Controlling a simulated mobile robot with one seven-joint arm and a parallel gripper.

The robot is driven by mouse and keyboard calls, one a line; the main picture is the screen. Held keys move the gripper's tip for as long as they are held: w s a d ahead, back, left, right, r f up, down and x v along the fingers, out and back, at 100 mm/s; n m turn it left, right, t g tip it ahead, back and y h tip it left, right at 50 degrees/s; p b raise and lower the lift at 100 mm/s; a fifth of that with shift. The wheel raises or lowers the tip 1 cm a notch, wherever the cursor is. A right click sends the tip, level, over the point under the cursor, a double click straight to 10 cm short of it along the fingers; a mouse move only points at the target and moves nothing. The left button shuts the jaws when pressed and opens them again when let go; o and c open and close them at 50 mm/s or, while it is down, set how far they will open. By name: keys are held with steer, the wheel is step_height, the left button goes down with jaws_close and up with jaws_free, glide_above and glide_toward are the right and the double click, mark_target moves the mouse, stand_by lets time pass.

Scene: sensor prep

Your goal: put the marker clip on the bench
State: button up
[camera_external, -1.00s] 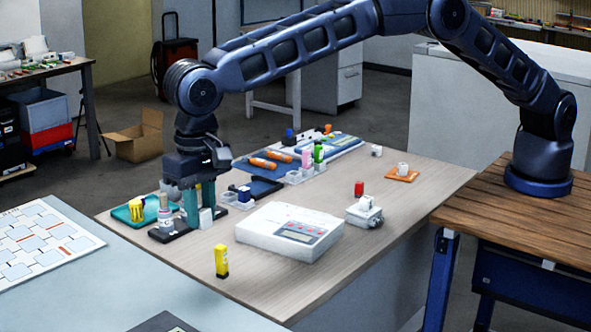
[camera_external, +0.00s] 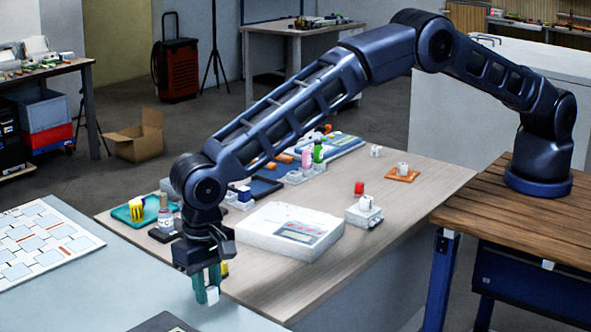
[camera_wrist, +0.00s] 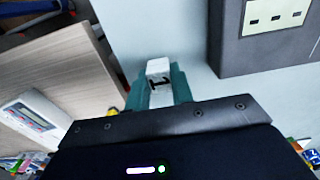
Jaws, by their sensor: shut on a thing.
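My gripper (camera_external: 206,292) is shut on a small white block with a black mark, which I take to be the marker clip (camera_external: 212,295). In the wrist view the clip (camera_wrist: 158,68) sits between the teal fingertips of my gripper (camera_wrist: 160,85). The pale blue-grey bench (camera_external: 110,285) is at the front left, and its surface (camera_wrist: 150,25) lies behind the clip in the wrist view. My gripper points down over the bench's edge near the wooden table; I cannot tell the clip's exact height, and no contact with the bench shows.
A printed sheet (camera_external: 42,240) lies on the bench. A dark slotted box (camera_wrist: 232,45) is right of the clip.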

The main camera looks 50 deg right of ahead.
mark_target(211, 319)
steer(key=shift+f, duration=1.85)
steer(key=shift+f, duration=0.15)
steer(key=o, duration=1)
steer(key=shift+c, duration=0.2)
step_height(211, 319, up, 12)
steer(key=shift+r, duration=0.15)
